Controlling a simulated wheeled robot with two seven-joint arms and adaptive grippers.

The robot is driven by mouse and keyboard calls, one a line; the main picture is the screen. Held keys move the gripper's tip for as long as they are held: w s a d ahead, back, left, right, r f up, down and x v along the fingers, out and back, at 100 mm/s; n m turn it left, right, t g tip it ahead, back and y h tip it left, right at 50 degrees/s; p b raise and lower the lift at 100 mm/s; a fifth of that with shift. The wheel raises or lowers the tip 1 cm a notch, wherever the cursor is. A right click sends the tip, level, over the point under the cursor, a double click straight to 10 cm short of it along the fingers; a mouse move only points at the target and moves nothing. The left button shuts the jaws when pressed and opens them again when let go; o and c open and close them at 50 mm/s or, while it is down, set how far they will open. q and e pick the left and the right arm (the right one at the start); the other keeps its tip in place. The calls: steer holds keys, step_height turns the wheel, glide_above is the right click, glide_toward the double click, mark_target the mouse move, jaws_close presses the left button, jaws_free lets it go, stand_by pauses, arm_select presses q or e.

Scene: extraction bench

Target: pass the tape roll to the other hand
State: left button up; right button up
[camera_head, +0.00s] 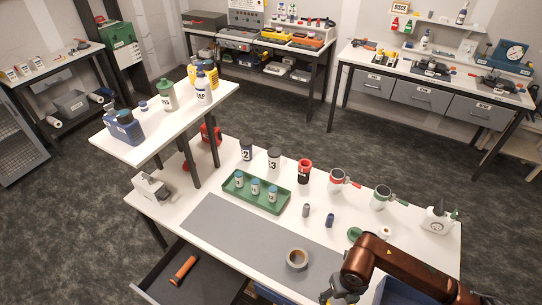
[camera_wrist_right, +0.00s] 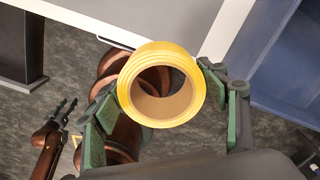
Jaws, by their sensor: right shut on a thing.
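My right gripper (camera_wrist_right: 165,95) is shut on a yellow tape roll (camera_wrist_right: 127,82), with green finger pads on either side of it. The roll's round opening faces the wrist camera, and floor shows beyond it. In the head view my right gripper (camera_head: 338,288) is at the bottom edge, in front of the table; only a small yellow bit shows there. Another tape roll (camera_head: 297,269), grey-brown, lies on the grey mat (camera_head: 235,229). My left gripper (camera_wrist_right: 66,109) shows small at the left of the wrist view, its fingers apart and empty, away from the yellow roll.
The white table (camera_head: 160,207) holds a green tray (camera_head: 237,196) with small jars, dark jars and mugs behind it. An open drawer (camera_head: 205,287) with an orange-handled tool juts out at front left. A blue bin (camera_head: 400,291) is at lower right.

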steer(key=w+n, duration=0.1)
steer(key=n, duration=0.1)
steer(key=w+r+n, duration=0.1)
steer(key=n, duration=0.2)
steer(key=w+r+n, duration=0.1)
steer(key=n, duration=0.2)
steer(key=shift+a+b, duration=0.3)
steer(key=shift+b, duration=0.05)
steer(key=w+a+r+n+b, duration=0.1)
steer(key=w+r+n, duration=0.2)
steer(key=n, duration=1)
steer(key=w+a+r+n+b, duration=0.1)
steer(key=w+r+n, duration=0.3)
steer(key=n, duration=1)
steer(key=shift+w+r, duration=0.2)
steer(key=shift+r, duration=0.7)
